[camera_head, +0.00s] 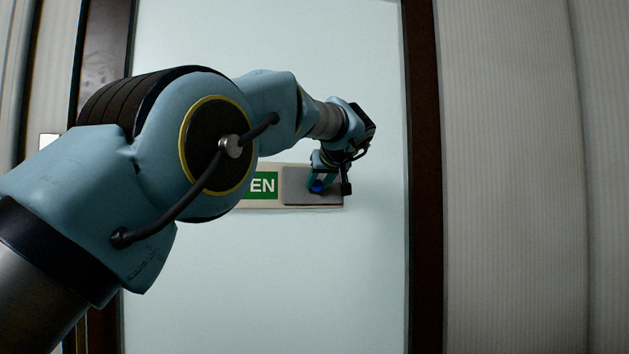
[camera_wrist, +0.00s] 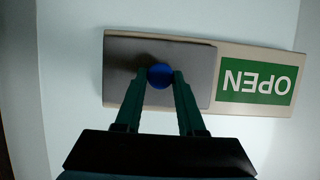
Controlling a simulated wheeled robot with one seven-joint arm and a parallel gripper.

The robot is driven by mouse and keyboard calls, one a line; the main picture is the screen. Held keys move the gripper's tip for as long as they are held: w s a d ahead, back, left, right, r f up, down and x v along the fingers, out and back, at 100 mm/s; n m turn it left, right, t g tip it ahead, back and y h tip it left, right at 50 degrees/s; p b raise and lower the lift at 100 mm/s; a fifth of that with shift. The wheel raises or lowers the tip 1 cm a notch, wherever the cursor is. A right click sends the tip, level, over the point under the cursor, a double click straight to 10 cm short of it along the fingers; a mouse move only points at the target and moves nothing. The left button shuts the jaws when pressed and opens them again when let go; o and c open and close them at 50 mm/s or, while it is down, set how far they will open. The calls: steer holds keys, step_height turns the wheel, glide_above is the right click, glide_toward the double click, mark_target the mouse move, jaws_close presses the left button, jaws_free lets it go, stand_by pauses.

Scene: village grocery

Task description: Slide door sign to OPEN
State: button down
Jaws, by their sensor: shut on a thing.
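The door sign is a beige board (camera_head: 262,204) on the pale door, partly hidden behind my arm in the head view. A grey sliding plate (camera_head: 297,187) covers its right part, and green OPEN lettering (camera_head: 263,185) shows to its left, with only "EN" visible. In the wrist view the board (camera_wrist: 228,112) appears upside down, with the whole green OPEN panel (camera_wrist: 257,82) uncovered beside the grey plate (camera_wrist: 195,90). A blue knob (camera_wrist: 160,76) sits on the plate. My gripper (camera_wrist: 160,78) is shut on the knob, one finger on each side; it also shows in the head view (camera_head: 321,184).
The pale door (camera_head: 330,280) has dark wooden frame posts, one at the right (camera_head: 424,180). Ribbed light wall (camera_head: 510,180) lies beyond it. The door surface below and right of the sign is clear.

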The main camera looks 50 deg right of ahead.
steer(key=shift+s+d+r, duration=0.1)
steer(key=shift+s, duration=0.1)
steer(key=c, duration=0.5)
jaws_free()
steer(key=shift+b+v, duration=2.05)
steer(key=shift+v, duration=3.3)
